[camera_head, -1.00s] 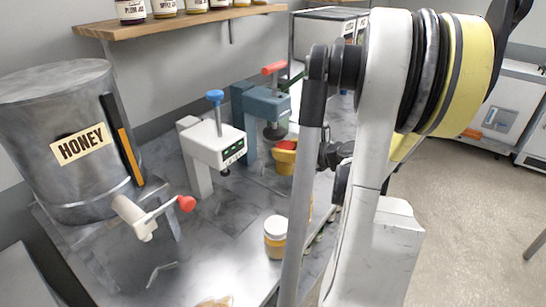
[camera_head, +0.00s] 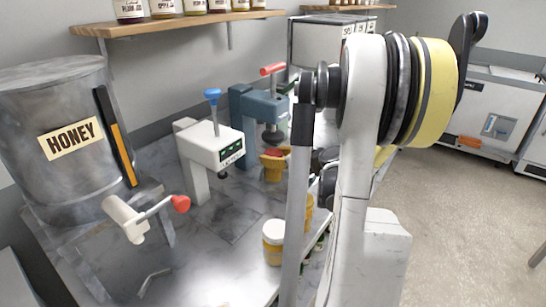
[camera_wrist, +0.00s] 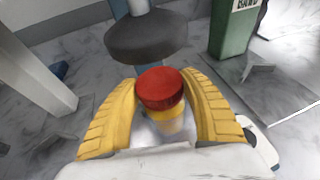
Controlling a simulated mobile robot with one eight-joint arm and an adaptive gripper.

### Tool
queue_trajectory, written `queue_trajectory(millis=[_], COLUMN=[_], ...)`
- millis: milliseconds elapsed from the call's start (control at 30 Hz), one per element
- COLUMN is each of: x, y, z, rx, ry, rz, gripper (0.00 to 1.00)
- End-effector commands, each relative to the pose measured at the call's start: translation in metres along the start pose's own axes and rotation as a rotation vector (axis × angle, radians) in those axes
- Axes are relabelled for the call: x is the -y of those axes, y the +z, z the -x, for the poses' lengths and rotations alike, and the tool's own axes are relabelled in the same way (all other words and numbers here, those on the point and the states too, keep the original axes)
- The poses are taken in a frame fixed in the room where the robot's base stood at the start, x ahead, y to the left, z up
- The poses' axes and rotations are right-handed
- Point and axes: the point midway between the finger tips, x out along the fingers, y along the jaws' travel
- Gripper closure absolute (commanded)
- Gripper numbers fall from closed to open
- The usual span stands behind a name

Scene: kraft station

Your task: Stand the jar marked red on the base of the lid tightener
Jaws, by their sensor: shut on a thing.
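The jar marked red (camera_wrist: 160,92) has a red lid and a yellow lower part. It is upright between the yellow fingers of my gripper (camera_wrist: 160,110), which is shut on it. In the head view my gripper (camera_head: 272,166) is just below the dark round press head of a teal machine (camera_head: 243,110) with a red handle, seemingly the lid tightener. In the wrist view that dark press head (camera_wrist: 150,36) is just beyond and above the jar. The base under the jar is mostly hidden, so I cannot tell whether the jar touches it.
A white machine (camera_head: 210,150) with a blue knob stands left of the teal one. A honey drum (camera_head: 60,110) stands at the left. A white-lidded jar (camera_head: 273,240) sits near the bench edge. A green container (camera_wrist: 234,30) is beyond the gripper.

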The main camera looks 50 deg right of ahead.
Motion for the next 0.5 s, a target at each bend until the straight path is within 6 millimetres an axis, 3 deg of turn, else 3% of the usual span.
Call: queue_trajectory(millis=[33,100,500], x=[0.0001,0.0,0.0005], y=[-0.0016,-0.001,0.0036], z=[-0.0006,-0.0003,0.0048], rx=[0.0,0.0,0.0], ry=[0.0,0.0,-0.001], rz=[0.0,0.0,-0.001], gripper=[0.46,0.28,0.28])
